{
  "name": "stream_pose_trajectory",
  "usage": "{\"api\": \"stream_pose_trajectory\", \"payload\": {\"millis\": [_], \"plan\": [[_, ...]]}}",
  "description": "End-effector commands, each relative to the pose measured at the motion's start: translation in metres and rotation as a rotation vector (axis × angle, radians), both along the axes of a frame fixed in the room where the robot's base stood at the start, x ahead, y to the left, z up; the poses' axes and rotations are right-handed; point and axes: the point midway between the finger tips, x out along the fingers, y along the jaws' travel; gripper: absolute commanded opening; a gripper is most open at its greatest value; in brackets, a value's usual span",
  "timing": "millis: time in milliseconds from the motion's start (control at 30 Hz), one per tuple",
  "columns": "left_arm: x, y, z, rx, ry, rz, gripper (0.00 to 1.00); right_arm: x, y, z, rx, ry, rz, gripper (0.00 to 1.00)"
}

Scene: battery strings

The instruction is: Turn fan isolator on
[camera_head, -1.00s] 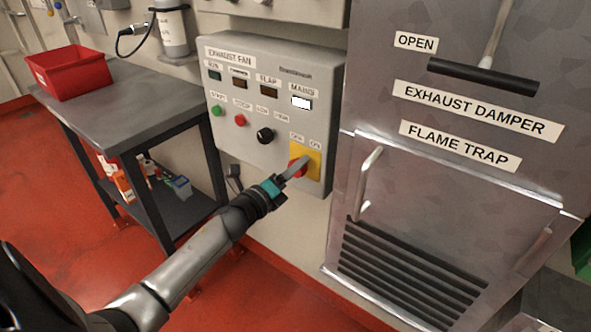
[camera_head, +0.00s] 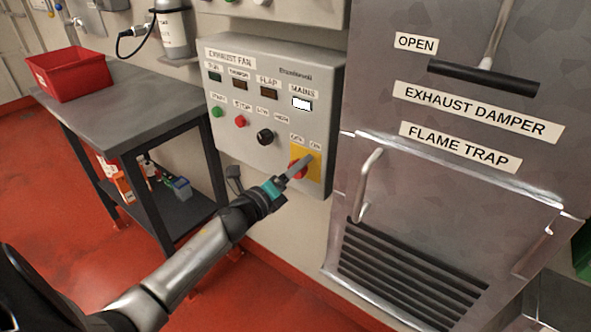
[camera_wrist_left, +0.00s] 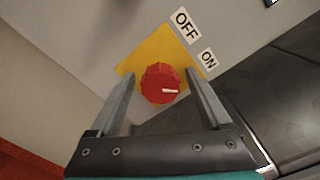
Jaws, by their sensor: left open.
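The fan isolator is a red rotary knob (camera_head: 296,170) on a yellow plate (camera_head: 313,172), low on the right of the grey exhaust fan panel (camera_head: 230,123). In the left wrist view the red knob (camera_wrist_left: 158,82) has a white pointer mark towards the picture's right, nearer the ON label (camera_wrist_left: 208,60) than the OFF label (camera_wrist_left: 185,25). My left gripper (camera_head: 303,164) is open at the knob. Its fingers (camera_wrist_left: 163,78) stand on either side of the knob; I cannot tell whether they touch it. My right gripper is not in view.
A steel cabinet (camera_head: 455,175) with a protruding handle (camera_head: 368,185) and damper bar (camera_head: 483,77) stands close right of the panel. A grey table (camera_head: 125,105) with a red bin (camera_head: 72,73) is at left. The white MAINS lamp (camera_head: 302,104) looks lit.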

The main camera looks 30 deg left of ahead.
Motion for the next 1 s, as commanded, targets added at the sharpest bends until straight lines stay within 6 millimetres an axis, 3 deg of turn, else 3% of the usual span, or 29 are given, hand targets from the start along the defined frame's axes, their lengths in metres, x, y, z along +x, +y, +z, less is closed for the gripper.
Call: {"api": "stream_pose_trajectory", "payload": {"millis": [167,367,500,1000], "plan": [[-0.002,0.000,0.000,-0.001,0.000,0.000,0.81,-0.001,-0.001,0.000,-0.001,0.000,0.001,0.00],[-0.019,0.001,0.000,-0.002,0.002,0.000,0.81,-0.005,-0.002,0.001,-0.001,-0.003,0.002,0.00],[-0.040,0.002,0.000,-0.003,0.002,0.000,0.81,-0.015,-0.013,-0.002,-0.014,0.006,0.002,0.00],[-0.124,0.009,0.000,-0.002,0.003,0.002,0.81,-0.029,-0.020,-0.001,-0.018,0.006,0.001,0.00]]}}
